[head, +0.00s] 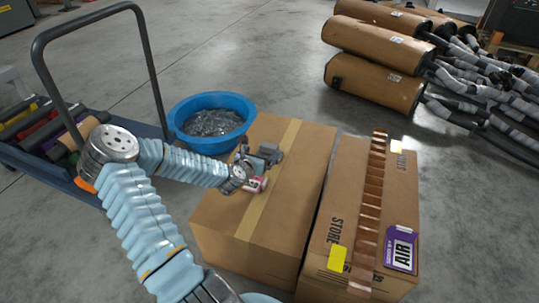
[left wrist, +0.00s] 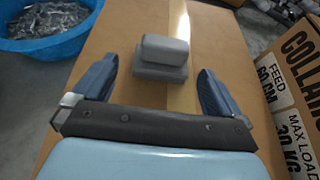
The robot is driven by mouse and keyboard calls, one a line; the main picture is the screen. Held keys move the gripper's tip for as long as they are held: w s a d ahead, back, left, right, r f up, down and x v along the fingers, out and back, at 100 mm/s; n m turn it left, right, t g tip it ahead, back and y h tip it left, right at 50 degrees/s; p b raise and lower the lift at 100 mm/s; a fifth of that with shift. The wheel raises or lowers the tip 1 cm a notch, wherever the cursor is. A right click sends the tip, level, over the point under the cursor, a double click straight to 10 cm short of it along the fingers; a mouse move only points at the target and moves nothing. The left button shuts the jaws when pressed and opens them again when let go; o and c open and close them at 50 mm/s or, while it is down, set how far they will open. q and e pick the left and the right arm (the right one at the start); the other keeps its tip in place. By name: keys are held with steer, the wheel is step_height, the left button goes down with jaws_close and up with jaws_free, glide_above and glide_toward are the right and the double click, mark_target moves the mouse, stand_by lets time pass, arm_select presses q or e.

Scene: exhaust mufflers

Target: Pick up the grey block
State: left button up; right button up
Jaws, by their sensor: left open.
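The fingers do not appear to touch the block. In the head view my left gripper (head: 257,162) is low over the left cardboard box, and the grey block (head: 269,148) shows partly at its fingers. My right gripper is not in view.
A second cardboard box (head: 343,190) stands close on the right, bearing a long copper-brown strip (head: 374,185). A blue tub (head: 245,105) of metal bits stands behind left. A cart (head: 150,130) is at left. Mufflers (head: 370,85) lie at back right.

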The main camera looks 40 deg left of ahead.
mark_target(267, 149)
arm_select(q)
steer(key=x, duration=0.4)
steer(key=b+x, duration=0.1)
steer(key=x, duration=0.1)
steer(key=shift+w+d, duration=0.2)
steer(key=shift+w, duration=0.25)
steer(key=c, duration=1)
steer(key=shift+c, duration=0.2)
